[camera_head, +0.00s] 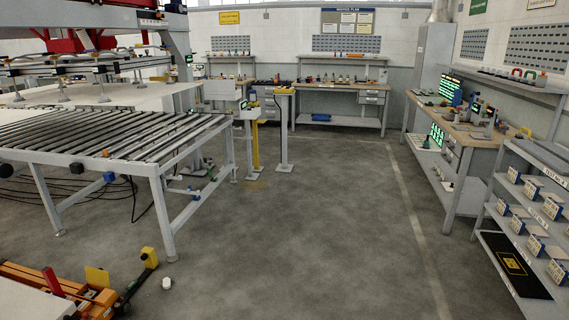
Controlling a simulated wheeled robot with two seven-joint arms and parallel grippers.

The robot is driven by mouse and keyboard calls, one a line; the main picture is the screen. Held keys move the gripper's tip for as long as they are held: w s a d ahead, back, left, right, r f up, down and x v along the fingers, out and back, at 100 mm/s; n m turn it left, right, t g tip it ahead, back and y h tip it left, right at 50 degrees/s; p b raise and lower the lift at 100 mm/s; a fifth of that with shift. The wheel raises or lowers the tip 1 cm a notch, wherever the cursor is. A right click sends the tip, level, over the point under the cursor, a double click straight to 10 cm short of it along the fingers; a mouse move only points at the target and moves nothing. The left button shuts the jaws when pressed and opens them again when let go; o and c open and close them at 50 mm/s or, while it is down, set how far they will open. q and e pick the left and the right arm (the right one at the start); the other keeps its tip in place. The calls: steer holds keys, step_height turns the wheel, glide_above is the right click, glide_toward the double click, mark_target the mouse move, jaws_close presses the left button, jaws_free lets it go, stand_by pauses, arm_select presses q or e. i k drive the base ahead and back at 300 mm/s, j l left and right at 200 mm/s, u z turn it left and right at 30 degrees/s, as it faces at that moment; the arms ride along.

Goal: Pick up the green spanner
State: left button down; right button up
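I cannot make out a green spanner for certain. Small tools and parts lie on the right-hand workbench (462,131) and on the back workbench (340,87), too small to tell apart. Some small green items show near the far end of the right-hand bench, but their shapes are unclear. Neither of my grippers shows in this view.
A roller conveyor (120,135) stands at left, with cables on the floor beneath. An orange and yellow device (85,290) lies at the lower left, near a small white object (168,283). A shelf rack (520,225) stands at right. The middle floor (310,220) is clear.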

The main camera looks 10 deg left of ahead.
mark_target(134, 282)
steer(key=i+u, duration=0.45)
steer(key=i, duration=0.15)
steer(key=i+l+u, duration=0.2)
steer(key=i+u, duration=0.25)
steer(key=i, duration=0.15)
steer(key=i+u, duration=0.25)
steer(key=u, duration=0.15)
steer(key=i+u, duration=0.35)
steer(key=i+l+u, duration=0.1)
steer(key=u, duration=0.3)
